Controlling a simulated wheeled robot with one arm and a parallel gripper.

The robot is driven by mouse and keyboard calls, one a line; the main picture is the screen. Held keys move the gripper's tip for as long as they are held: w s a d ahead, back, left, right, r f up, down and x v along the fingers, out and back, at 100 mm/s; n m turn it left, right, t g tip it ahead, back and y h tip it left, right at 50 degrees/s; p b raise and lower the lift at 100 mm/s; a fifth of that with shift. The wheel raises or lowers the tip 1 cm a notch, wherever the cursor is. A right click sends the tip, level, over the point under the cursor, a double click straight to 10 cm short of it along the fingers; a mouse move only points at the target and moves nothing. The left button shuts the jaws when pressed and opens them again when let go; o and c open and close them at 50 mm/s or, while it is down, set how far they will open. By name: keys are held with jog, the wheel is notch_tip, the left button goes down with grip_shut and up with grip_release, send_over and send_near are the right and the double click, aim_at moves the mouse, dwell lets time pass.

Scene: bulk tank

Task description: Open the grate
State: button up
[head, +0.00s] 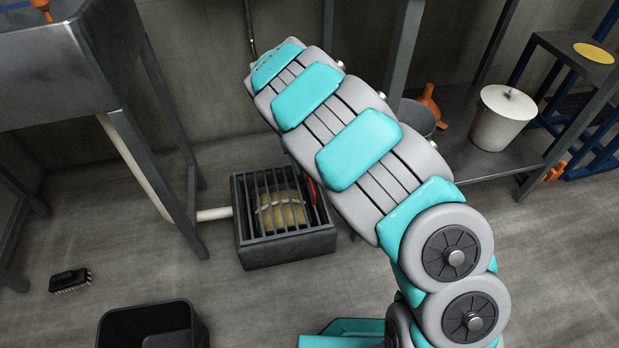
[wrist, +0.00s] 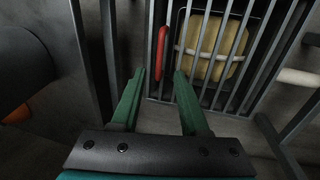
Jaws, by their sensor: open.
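The grate (head: 262,187) is a set of dark parallel bars over a square dark box (head: 285,249) on the floor. It lies flat over the box. In the wrist view the grate (wrist: 203,40) fills the upper middle. A red bar-like piece (wrist: 162,55) lies along its left side; it also shows at the right edge in the head view (head: 312,191). A yellowish block (wrist: 214,50) shows beneath the bars. My gripper (wrist: 158,75) is open and empty, its green fingertips near the grate's edge just short of the red piece. In the head view my arm hides it.
A white pipe (head: 214,214) enters the box's left side beside the metal tank stand (head: 190,215). A black bin (head: 150,310) and a brush (head: 70,281) are on the floor. A shelf with a white lidded bucket (head: 500,120) stands right. Floor before the box is clear.

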aim_at(311, 183)
jog(key=f, duration=0.3)
jog(key=d+f, duration=0.1)
jog(key=f, duration=0.2)
jog(key=shift+w+d+f+b, duration=0.2)
jog(key=shift+f+b, duration=0.1)
jog(key=shift+b, duration=0.1)
grip_shut()
dwell(1.0)
